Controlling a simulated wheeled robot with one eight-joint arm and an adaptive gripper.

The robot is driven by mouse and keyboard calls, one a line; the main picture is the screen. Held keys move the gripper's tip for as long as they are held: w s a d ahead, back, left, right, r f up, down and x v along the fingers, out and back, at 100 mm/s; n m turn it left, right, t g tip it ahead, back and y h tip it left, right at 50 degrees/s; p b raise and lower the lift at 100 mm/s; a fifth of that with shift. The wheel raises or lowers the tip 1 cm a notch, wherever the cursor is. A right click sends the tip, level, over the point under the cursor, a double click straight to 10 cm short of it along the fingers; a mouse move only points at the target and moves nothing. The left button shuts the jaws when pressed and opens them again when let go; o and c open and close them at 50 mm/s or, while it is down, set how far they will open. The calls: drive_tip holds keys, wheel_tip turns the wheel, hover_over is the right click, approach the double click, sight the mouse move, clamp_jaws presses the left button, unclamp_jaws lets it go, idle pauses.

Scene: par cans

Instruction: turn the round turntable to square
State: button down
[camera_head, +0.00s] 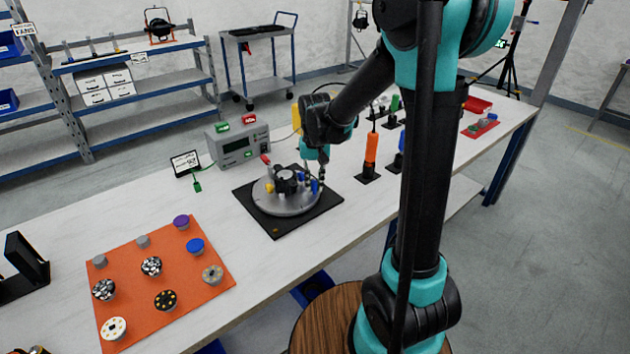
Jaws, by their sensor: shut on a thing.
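The round grey turntable (283,205) sits on a black square base plate (270,223) on the white bench. The plate looks turned at an angle to the picture's edges. A black fitting stands at the turntable's middle, with a yellow part at its left and blue parts at its right. My gripper (322,178) reaches down from above to the turntable's right rim. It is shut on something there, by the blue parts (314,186). The fingertips are small and partly dark, so I cannot tell exactly which part they grip.
A grey meter box (238,143) stands behind the turntable, with a small sign (186,164) to its left. An orange-handled tool (371,152) stands to the right. An orange mat (138,248) with several round pieces lies at front left. Bare bench lies between mat and plate.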

sight(280, 209)
drive_tip(key=shift+s+a+m, duration=0.45)
drive_tip(key=shift+s+m, duration=0.35)
drive_tip(key=shift+m, duration=0.3)
drive_tip(key=shift+s+a+m, duration=0.45)
drive_tip(key=shift+s+m, duration=0.35)
drive_tip(key=shift+m, duration=0.3)
drive_tip(key=shift+s+a+m, duration=0.55)
drive_tip(key=shift+a+m, duration=0.15)
drive_tip(key=shift+m, duration=0.35)
drive_tip(key=shift+s+a+m, duration=0.5)
drive_tip(key=shift+a+m, duration=0.15)
drive_tip(key=shift+m, duration=0.4)
drive_tip(key=shift+s+a+m, duration=0.3)
drive_tip(key=shift+a+m, duration=0.55)
drive_tip(key=shift+m, duration=0.25)
drive_tip(key=shift+s+a+m, duration=0.25)
drive_tip(key=shift+a+m, duration=0.6)
drive_tip(key=shift+m, duration=0.25)
drive_tip(key=shift+a+m, duration=1.35)
drive_tip(key=shift+m, duration=0.25)
drive_tip(key=shift+w+a, duration=0.1)
drive_tip(key=c, duration=1.4)
unclamp_jaws()
